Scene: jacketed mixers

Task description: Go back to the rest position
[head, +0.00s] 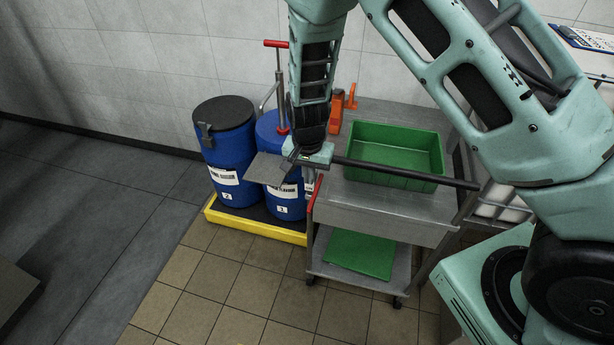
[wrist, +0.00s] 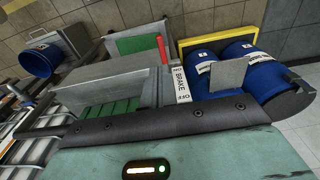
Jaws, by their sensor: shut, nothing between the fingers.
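My gripper (head: 266,168) hangs from my teal arm in the head view, beside the trolley's left end and in front of the blue drums. Its fingers appear as a flat grey plate, shut and holding nothing. The plate also shows in the wrist view (wrist: 230,75), overlapping the blue drums. My upper arm covers the top right of the head view.
A grey trolley (head: 385,210) carries a green tray (head: 375,165); a green sheet (head: 360,253) lies on its lower shelf. A dark bar (head: 410,174) runs along its near side. Blue drums (head: 228,150) stand on a yellow-edged pallet (head: 250,229).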

